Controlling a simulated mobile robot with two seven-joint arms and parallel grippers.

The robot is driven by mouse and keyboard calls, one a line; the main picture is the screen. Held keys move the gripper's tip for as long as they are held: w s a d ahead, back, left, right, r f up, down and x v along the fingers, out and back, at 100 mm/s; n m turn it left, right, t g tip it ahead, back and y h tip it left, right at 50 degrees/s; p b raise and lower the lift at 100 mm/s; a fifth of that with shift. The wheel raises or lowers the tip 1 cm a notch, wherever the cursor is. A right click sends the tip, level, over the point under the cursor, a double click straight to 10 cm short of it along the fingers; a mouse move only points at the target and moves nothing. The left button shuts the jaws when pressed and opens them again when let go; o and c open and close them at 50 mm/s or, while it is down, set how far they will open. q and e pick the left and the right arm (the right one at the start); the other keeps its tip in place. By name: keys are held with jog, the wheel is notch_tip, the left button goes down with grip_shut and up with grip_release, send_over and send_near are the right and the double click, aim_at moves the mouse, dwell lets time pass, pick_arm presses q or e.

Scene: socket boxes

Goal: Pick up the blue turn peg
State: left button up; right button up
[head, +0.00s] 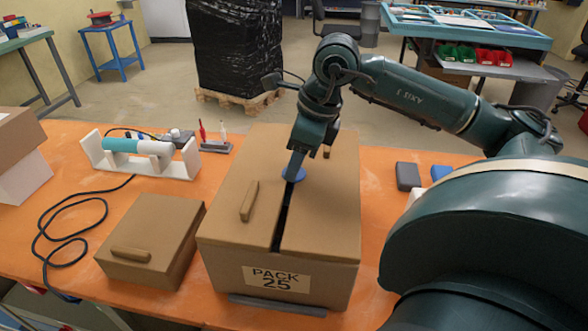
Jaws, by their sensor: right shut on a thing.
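My right gripper (296,163) points down over the large brown box (322,225) labelled PACK 25. It is shut on the blue turn peg (294,174), whose round blue top shows at the fingertips. The peg is at the upper end of the dark slot (283,217) in the box top. The peg's lower part is hidden, so I cannot tell whether it sits in the slot or is clear of it. My left gripper is not in view.
A smaller brown box (152,241) stands to the left on the orange table (90,200). Behind it is a white cradle (187,160) with a teal tool (121,146) and a black cable. Grey (408,176) and blue (440,173) blocks lie to the right.

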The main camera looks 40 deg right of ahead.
jog(key=c, duration=0.3)
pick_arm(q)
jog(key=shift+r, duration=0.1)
pick_arm(e)
jog(key=shift+r, duration=0.15)
